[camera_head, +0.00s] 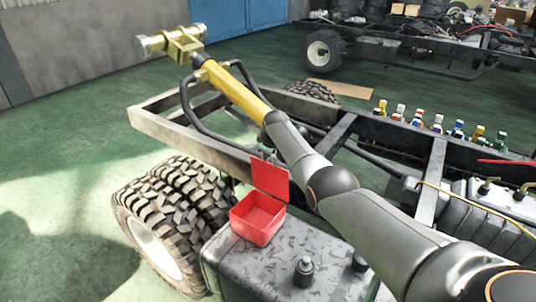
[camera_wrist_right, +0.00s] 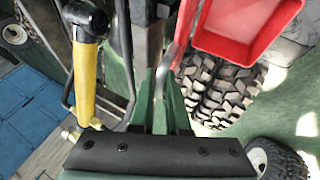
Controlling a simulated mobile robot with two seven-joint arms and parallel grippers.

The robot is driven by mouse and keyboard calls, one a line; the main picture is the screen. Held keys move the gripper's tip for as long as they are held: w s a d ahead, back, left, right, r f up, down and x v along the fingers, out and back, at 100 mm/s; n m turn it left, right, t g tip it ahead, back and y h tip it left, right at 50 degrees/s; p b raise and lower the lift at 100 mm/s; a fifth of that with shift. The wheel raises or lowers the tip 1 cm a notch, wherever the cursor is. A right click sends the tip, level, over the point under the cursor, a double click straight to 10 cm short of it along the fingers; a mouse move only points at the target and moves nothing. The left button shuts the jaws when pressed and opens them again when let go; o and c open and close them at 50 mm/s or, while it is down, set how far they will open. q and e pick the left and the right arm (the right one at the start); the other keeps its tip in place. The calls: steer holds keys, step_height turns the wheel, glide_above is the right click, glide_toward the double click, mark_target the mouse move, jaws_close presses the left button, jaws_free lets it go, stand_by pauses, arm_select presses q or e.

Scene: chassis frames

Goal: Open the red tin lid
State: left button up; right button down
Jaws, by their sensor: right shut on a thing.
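The red tin (camera_head: 258,222) sits on a dark metal box on the chassis, and I can see into its empty-looking inside. Its red lid (camera_head: 271,178) stands upright at the tin's far side, so the tin is open. My right gripper (camera_head: 266,153) is at the lid's top edge, mostly hidden behind my forearm. In the right wrist view the green fingers of my right gripper (camera_wrist_right: 168,72) are closed together on the lid (camera_wrist_right: 185,38), seen as a thin red strip. The tin (camera_wrist_right: 245,28) is to their right. My left gripper is in neither view.
A dark metal box (camera_head: 300,262) with caps on top carries the tin. Large tyres (camera_head: 165,215) stand to its left. A frame beam (camera_head: 190,142) and a yellow cylinder (camera_head: 238,92) lie close to my arm. Several small bottles (camera_head: 437,124) stand farther back.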

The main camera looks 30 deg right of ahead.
steer(key=c, duration=0.9)
jaws_free()
steer(key=shift+s+a+r+p, duration=0.2)
steer(key=shift+r+p, duration=0.4)
steer(key=shift+p, duration=0.25)
steer(key=shift+s+p+v, duration=0.2)
steer(key=shift+p+v, duration=1)
steer(key=shift+v, duration=4.4)
steer(key=shift+f, duration=0.1)
